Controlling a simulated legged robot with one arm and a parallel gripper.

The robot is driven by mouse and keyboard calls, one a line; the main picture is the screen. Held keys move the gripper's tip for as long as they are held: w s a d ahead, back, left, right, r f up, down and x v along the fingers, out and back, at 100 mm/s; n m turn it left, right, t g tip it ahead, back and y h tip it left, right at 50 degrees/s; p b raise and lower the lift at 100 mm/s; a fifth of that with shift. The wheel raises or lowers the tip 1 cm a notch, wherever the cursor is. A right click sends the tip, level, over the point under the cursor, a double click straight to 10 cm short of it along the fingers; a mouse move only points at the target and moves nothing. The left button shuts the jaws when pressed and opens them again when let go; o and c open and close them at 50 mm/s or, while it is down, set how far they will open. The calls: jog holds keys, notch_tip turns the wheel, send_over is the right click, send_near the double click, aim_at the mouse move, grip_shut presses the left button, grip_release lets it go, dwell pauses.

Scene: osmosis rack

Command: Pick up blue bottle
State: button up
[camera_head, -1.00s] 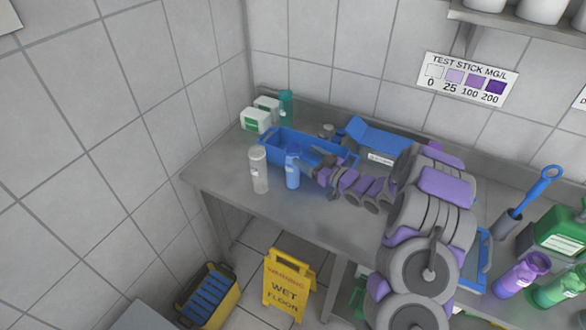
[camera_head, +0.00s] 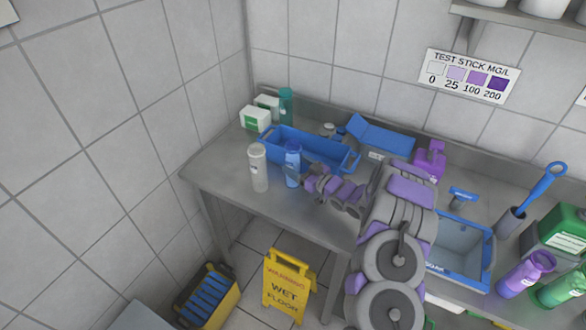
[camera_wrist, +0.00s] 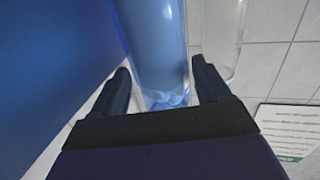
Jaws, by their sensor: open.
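The blue bottle (camera_head: 292,164) stands upright on the steel table, just in front of the blue tub. My gripper (camera_head: 311,178) reaches in from the right, close beside the bottle. In the wrist view the bottle (camera_wrist: 155,45) is large and see-through blue, and its lower part lies between the two fingers of my open gripper (camera_wrist: 162,90). I cannot tell whether either finger touches it.
A clear bottle (camera_head: 259,167) stands close left of the blue bottle. The blue tub (camera_head: 345,163) is right behind. A teal bottle (camera_head: 286,105) and white boxes (camera_head: 255,118) stand in the back corner. A yellow wet-floor sign (camera_head: 289,287) is on the floor.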

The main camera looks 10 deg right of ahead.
jog(key=shift+x, duration=1.4)
jog(key=c, duration=0.8)
